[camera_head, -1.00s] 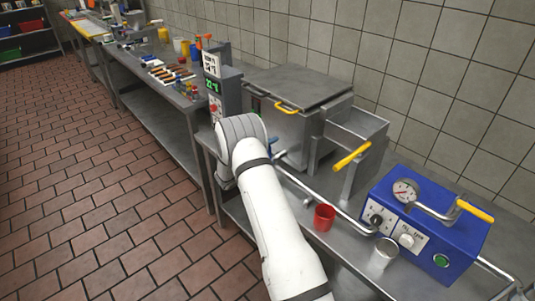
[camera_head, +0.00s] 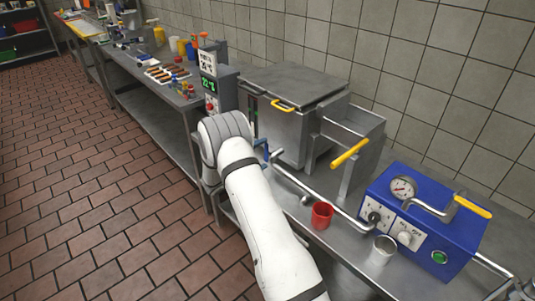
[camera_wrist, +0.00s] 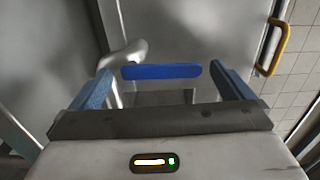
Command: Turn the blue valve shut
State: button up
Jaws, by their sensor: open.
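The blue valve handle (camera_wrist: 162,72) is a flat rounded bar, seen lying crosswise in the wrist view. My gripper (camera_wrist: 160,76) is open, with one blue finger to the left of the bar and one to its right. Small gaps show between the bar's ends and the fingers in the picture. I cannot tell whether the fingers are level with it in depth. A rounded metal pipe end shows left of the handle. In the head view my arm hides most of the gripper; small blue parts show beside my wrist, but I cannot tell valve from finger.
A steel vat (camera_head: 292,118) with a yellow handle stands behind the valve area. A red cup (camera_head: 321,215), a metal cup (camera_head: 381,252) and a blue machine (camera_head: 425,215) with a gauge are to the right. A control post (camera_head: 208,82) stands close behind my wrist.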

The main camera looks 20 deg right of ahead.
aim_at(266, 153)
jog(key=shift+v, duration=1.75)
jog(key=shift+d, duration=0.1)
jog(key=shift+s+r+m, duration=0.2)
jog(key=shift+r+m, duration=0.1)
jog(key=s+r+m+g+y, duration=0.65)
jog(key=s+r+m, duration=0.55)
jog(key=s+m, duration=0.5)
jog(key=s+a+r+m+t+y, duration=0.1)
jog(key=s+a+m+y, duration=0.4)
jog(key=s+m, duration=0.5)
jog(key=s+a+r+m+t+y, duration=0.2)
jog(key=s+a+r+m+y, duration=0.2)
jog(key=s+a+m, duration=0.4)
jog(key=s+m+y, duration=0.1)
jog(key=s+m, duration=0.1)
jog(key=m, duration=0.2)
jog(key=shift+s+a+r+y, duration=0.25)
jog(key=shift+s+a+y, duration=0.1)
jog(key=shift+t, duration=0.25)
